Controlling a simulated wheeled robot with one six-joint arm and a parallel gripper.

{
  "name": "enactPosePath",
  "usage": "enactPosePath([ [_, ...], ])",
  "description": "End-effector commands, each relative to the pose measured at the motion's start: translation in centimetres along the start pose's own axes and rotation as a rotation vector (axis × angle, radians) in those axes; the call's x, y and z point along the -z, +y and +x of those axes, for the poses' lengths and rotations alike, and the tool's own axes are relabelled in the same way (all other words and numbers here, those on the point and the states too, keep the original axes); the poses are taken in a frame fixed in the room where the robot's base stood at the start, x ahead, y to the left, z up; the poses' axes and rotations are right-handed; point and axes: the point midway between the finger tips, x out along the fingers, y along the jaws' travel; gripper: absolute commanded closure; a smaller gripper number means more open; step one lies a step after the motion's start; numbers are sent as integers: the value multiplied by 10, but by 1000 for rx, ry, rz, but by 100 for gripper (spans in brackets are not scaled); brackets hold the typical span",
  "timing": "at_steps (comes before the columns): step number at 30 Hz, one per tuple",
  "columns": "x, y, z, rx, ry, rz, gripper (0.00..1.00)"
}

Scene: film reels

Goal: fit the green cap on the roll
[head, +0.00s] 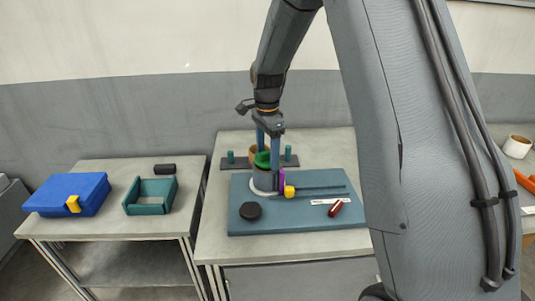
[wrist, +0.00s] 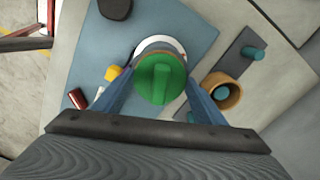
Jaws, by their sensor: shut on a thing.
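The green cap (head: 263,160) is a round disc with a raised grip bar, seen from above in the wrist view (wrist: 160,78). My gripper (head: 268,158) is shut on it, with one blue finger on each side. Directly below the cap, in the head view, is the grey upright roll (head: 264,181) on the blue-teal board. Cap and roll look in line and very close; I cannot tell whether the cap is seated. In the wrist view the cap hides most of the roll, and a pale rim (wrist: 152,42) shows past its far edge.
Beside the roll stand a purple piece (head: 281,180) and a yellow piece (head: 289,191). A black disc (head: 250,211) and a red cylinder (head: 336,208) lie on the board (head: 300,221). Behind are teal pegs (head: 288,153) and a tan ring (wrist: 222,88). A teal tray (head: 150,209) is left.

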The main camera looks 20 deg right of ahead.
Motion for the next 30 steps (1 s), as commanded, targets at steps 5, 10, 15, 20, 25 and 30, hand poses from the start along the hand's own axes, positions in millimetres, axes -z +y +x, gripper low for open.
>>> enactPosePath([
  [5,0,0,0,0,0,0,58],
  [10,0,0,0,0,0,0,58],
  [15,0,0,0,0,0,0,58],
  [20,0,0,0,0,0,0,58],
  [25,0,0,2,0,0,0,58],
  [30,0,0,5,-1,0,0,58],
])
